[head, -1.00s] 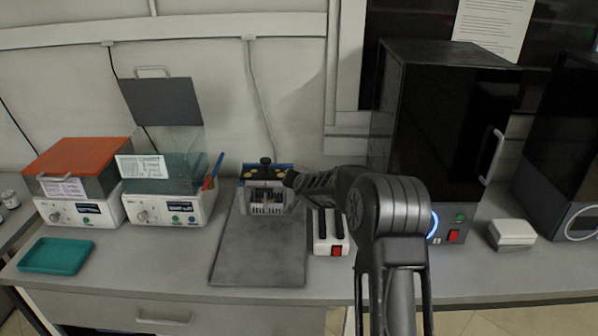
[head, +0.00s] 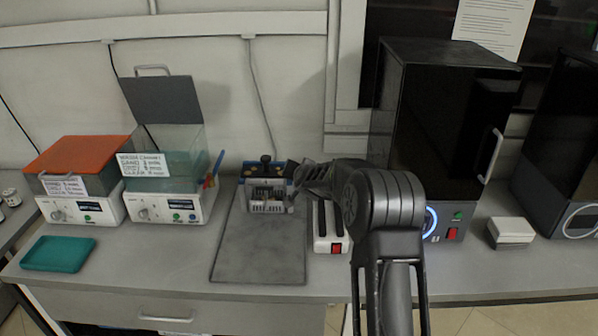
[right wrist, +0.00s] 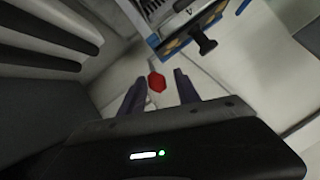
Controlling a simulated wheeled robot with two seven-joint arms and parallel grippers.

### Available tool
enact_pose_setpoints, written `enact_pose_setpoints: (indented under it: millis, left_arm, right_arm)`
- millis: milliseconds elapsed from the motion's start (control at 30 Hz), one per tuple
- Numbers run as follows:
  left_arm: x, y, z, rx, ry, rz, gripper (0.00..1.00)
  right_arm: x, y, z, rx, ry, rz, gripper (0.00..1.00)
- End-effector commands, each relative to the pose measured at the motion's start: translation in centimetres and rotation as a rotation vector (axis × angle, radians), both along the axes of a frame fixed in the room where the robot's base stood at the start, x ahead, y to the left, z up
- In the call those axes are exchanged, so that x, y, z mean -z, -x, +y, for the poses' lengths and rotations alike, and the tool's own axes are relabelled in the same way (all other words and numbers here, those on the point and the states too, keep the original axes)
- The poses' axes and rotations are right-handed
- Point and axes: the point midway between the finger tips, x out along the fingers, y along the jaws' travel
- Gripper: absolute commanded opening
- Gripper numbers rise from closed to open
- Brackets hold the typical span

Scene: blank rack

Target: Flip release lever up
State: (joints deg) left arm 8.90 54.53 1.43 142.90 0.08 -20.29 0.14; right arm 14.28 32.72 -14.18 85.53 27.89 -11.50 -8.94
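The rack fixture (head: 268,206) stands at the back of a grey mat, with a blue top plate and a black knob (head: 265,160). The right wrist view shows its blue-edged plate (right wrist: 182,40) and black knob (right wrist: 203,38) at the top. My right gripper (head: 292,177) is at the fixture's right side. In the right wrist view my right gripper (right wrist: 157,93) is open. A red faceted knob (right wrist: 156,81), seemingly the lever's end, shows between its fingertips; contact cannot be told. The lever's shaft is not clear. My left gripper is out of view.
The grey mat (head: 258,255) is bare in front of the fixture. A white box with black bars and a red switch (head: 336,248) stands close right. A dark cabinet (head: 440,130) is farther right. Two bath units (head: 82,210) and a teal tray (head: 58,254) are left.

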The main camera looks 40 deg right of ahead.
Motion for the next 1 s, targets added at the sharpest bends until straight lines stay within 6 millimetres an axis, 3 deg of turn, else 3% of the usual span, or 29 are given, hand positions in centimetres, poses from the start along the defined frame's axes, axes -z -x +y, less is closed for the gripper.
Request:
enact_pose_setpoints:
  millis: [367,800,1000]
  left_arm:
    - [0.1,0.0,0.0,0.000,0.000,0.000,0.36]
    - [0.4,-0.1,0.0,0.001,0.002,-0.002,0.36]
    - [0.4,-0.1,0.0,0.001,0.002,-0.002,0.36]
  right_arm:
    - [0.0,0.3,0.2,-0.002,-0.001,0.002,0.42]
    - [-3.0,5.2,2.8,-0.002,-0.001,0.000,0.42]
    - [-3.4,6.2,3.2,0.000,-0.001,0.002,0.42]
